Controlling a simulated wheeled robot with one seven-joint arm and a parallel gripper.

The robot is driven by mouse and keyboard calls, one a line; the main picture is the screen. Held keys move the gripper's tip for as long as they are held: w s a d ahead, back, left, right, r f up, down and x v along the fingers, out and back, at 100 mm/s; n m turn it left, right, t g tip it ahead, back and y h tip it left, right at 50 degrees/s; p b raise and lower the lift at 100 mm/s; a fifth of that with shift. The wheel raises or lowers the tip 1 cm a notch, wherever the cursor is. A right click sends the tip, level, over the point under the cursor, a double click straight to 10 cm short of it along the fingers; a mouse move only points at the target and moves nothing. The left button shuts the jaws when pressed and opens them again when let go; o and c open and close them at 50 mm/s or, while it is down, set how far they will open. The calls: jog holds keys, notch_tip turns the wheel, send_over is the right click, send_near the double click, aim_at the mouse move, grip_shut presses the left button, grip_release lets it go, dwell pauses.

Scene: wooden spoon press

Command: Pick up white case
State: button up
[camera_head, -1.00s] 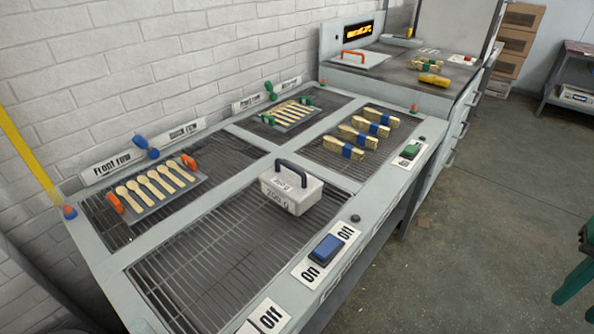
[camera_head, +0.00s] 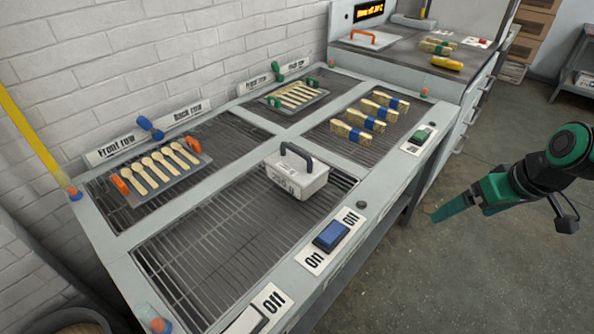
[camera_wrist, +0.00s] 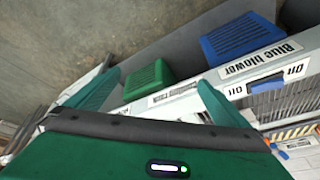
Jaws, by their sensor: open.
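The white case (camera_head: 298,184) stands on the metal grating of the bench, near the centre of the head view, its dark arched handle on top. My gripper (camera_head: 440,215) is to the right of the bench, over the floor and well apart from the case. In the wrist view my gripper (camera_wrist: 150,92) shows two green fingers spread apart, with nothing between them. The case is not visible in the wrist view.
A tray of wooden spoons (camera_head: 158,174) with orange handles and one with green handles (camera_head: 294,97) lie on the grating. A blue switch (camera_head: 331,235) is at the front edge. A green box (camera_wrist: 149,78) and blue box (camera_wrist: 241,38) show below.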

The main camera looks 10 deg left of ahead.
aim_at(296, 166)
jog(key=w+a+n+y, duration=0.1)
jog(key=w+a, duration=0.1)
jog(key=a, duration=0.3)
jog(key=w+a+f+n+t+y, duration=0.1)
jog(key=w+a+n+y, duration=0.1)
jog(key=a, duration=0.4)
jog(key=w+a+f+n+y, duration=0.1)
jog(key=w+a+n, duration=0.1)
jog(key=a, duration=0.4)
jog(key=shift+w+t, duration=0.15)
jog(key=shift+t, duration=0.25)
jog(key=a+y, duration=0.1)
jog(key=a, duration=0.4)
jog(key=w+a+n+t+y, duration=0.1)
jog(key=a+y, duration=0.1)
jog(key=a, duration=0.3)
jog(key=a+r+n+y, duration=0.1)
jog(key=a+y, duration=0.1)
jog(key=a, duration=0.3)
jog(key=shift+w+t, duration=0.35)
jog(key=shift+t, duration=0.05)
jog(key=x, duration=0.5)
jog(key=shift+w+a, duration=0.15)
jog(key=shift+w, duration=0.05)
jog(key=shift+x, duration=2.6)
jog(key=shift+s+a, duration=0.1)
jog(key=c, duration=1.2)
